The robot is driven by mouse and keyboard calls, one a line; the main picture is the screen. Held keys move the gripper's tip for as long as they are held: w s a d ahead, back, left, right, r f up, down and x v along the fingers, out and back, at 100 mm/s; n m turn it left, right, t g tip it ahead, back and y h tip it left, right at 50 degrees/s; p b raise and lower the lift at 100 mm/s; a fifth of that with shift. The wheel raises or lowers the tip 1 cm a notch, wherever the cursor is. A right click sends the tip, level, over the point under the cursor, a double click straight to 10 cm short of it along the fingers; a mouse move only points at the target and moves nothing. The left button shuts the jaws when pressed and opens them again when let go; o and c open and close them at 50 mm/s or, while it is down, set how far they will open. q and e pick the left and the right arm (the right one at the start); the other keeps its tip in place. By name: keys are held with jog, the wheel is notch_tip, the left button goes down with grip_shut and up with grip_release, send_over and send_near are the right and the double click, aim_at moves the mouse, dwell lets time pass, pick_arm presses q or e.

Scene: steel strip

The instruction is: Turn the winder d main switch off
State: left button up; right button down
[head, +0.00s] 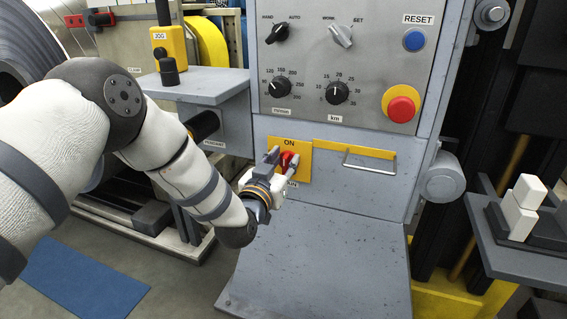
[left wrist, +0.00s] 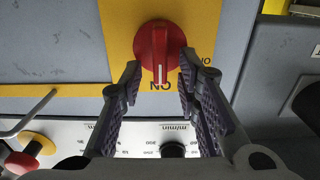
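The main switch is a red rotary knob (head: 288,160) on a yellow plate (head: 304,160) on the front of the grey panel. Its ON label (head: 289,143) is above it; lettering below is partly covered by my gripper. In the left wrist view, which is upside down, the red knob (left wrist: 158,45) shows its white mark pointing at ON. My left gripper (head: 277,160) is in front of the plate; in the wrist view its fingers (left wrist: 159,80) are apart, on either side of the knob's handle. I cannot tell whether they touch it. My right gripper is not in view.
Above are selector knobs (head: 341,36), a blue RESET button (head: 414,40) and a red emergency stop button (head: 401,108). A metal handle (head: 370,162) is right of the switch. A sloped grey plate (head: 320,262) lies below. A jog box (head: 168,48) stands on a shelf at left.

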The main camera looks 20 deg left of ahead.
pick_arm(q)
grip_shut()
dwell(0.3)
jog(key=n, duration=0.6)
jog(key=a+f+n+b, duration=0.1)
jog(key=n, duration=0.5)
jog(key=a+f+n, duration=0.1)
jog(key=n, duration=0.4)
jog(key=shift+n+b, duration=0.4)
dwell(0.5)
grip_release()
